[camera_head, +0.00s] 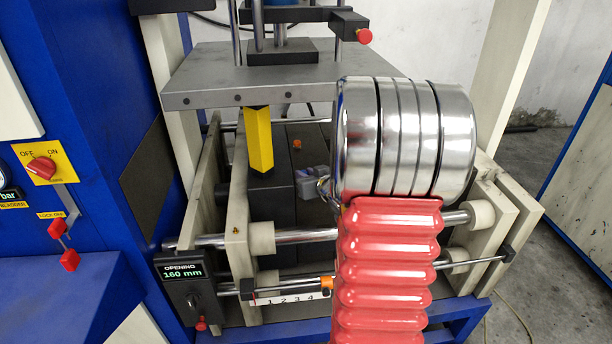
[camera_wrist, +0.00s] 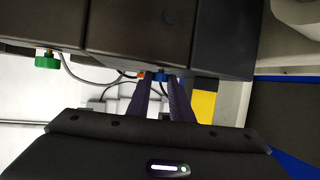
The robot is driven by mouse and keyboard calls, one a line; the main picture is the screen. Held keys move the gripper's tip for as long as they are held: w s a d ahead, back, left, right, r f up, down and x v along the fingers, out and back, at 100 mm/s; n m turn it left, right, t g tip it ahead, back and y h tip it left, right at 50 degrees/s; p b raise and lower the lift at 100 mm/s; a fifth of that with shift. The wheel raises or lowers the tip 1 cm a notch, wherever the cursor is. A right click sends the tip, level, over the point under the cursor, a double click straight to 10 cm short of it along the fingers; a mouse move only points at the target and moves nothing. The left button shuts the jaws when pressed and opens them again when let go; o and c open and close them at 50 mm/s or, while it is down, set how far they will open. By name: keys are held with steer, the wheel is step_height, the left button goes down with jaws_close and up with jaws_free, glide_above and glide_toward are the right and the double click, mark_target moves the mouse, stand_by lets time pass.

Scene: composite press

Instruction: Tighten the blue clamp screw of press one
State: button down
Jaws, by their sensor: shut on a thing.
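In the wrist view, the two dark fingers of my gripper (camera_wrist: 162,82) reach toward the underside of dark blocks. Their tips are closed on a small blue clamp screw (camera_wrist: 160,75), of which only a bit shows between them. How far the screw is turned cannot be seen. In the head view my red bellows-covered arm and its chrome rings stand in front of the press (camera_head: 236,88). My gripper and the blue screw cannot be made out there.
A small orange knob (camera_wrist: 143,74) sits just left of the fingertips, and a green knob (camera_wrist: 47,62) is farther left. A yellow post (camera_head: 259,140) stands under the grey plate. Steel rods cross the press front. A display (camera_head: 183,271) reads opening 160 mm.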

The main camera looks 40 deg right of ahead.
steer(key=shift+w+a+r+m+g+h, duration=0.1)
steer(key=shift+m+g+h, duration=0.05)
steer(key=shift+m+h, duration=0.3)
steer(key=shift+w+a+m+g+h, duration=0.15)
steer(key=shift+m+h, duration=0.2)
steer(key=shift+h, duration=0.2)
steer(key=c, duration=1.6)
jaws_free()
steer(key=shift+s, duration=0.15)
steer(key=shift+v, duration=6.8)
